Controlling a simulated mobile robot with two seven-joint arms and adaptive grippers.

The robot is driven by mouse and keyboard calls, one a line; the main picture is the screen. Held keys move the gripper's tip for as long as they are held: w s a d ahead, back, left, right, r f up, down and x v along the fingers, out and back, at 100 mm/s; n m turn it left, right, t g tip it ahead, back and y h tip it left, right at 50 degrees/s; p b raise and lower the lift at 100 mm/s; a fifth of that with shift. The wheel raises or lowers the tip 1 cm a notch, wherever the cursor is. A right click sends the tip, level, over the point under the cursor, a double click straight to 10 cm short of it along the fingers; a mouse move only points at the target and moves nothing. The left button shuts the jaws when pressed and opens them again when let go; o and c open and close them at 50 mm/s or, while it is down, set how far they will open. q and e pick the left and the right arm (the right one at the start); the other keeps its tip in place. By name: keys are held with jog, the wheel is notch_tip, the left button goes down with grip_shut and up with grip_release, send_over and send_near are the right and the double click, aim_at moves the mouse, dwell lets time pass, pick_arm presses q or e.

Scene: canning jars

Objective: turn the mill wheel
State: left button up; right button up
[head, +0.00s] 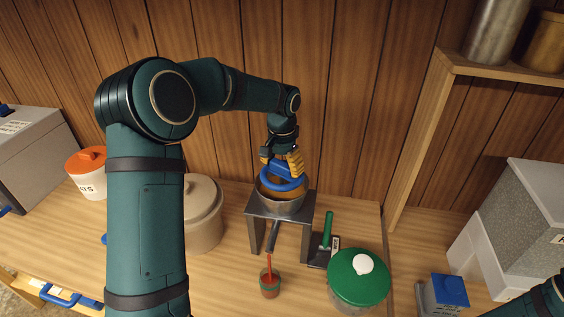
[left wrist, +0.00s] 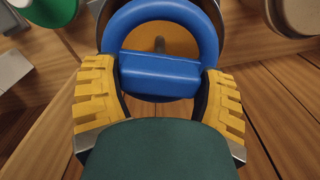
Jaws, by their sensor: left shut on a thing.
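The blue mill wheel (head: 283,183) is a ring with a thick bar across it. It sits at the top of a metal pot-shaped mill (head: 279,206) on a dark grey stand (head: 256,233). My left gripper (head: 284,165) reaches down from above and is shut on the wheel. In the left wrist view its yellow-padded fingers (left wrist: 160,88) close on both ends of the wheel's blue bar (left wrist: 160,74). An orange-brown surface shows inside the ring. My right gripper is out of view; part of my right arm shows at the lower right.
A lidded beige crock (head: 203,220) stands left of the mill. A small cup with a red handle (head: 270,283) stands in front. A green-handled tool (head: 328,233) and a green-lidded pot (head: 357,280) are to the right. A wooden shelf post (head: 419,140) rises behind.

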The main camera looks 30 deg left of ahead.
pick_arm(q)
jog(key=m+p, duration=0.1)
jog(key=m, duration=0.3)
jog(key=shift+r+m, duration=0.15)
jog(key=shift+m, duration=2.05)
jog(key=o, duration=1.1)
notch_tip(320, 180, up, 12)
jog(key=shift+f, duration=0.1)
